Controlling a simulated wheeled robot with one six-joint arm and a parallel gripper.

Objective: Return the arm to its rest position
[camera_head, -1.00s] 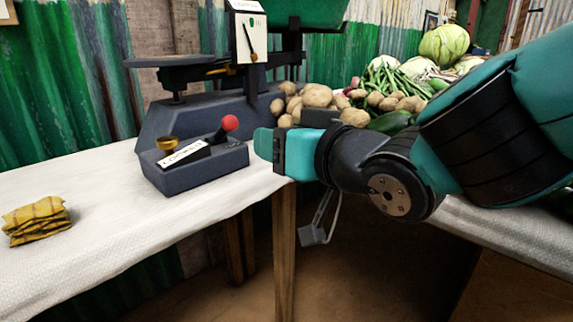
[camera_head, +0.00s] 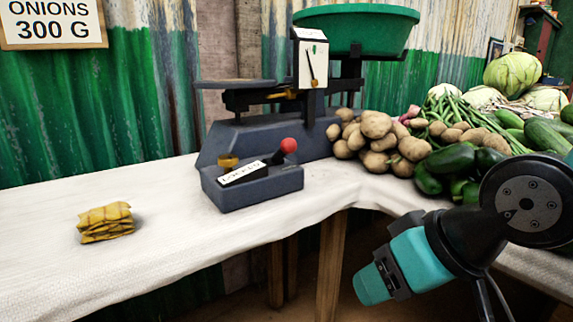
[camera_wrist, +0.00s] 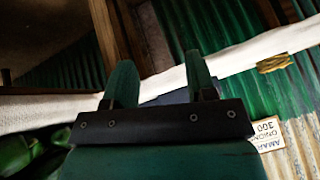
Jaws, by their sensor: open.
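My gripper (camera_head: 376,284) is teal and black and hangs at the lower right of the head view, in front of the table edge and pointing down to the left. It is apart from the table and everything on it. In the wrist view its two teal fingers (camera_wrist: 160,76) stand apart with nothing between them. The arm is folded toward the right edge, and much of it lies outside the head view.
The balance scale (camera_head: 260,138) has a green pan (camera_head: 355,30), and a red-knobbed lever box (camera_head: 252,188) stands before it. Potatoes (camera_head: 380,140) and green peppers (camera_head: 455,160) lie right, above my gripper.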

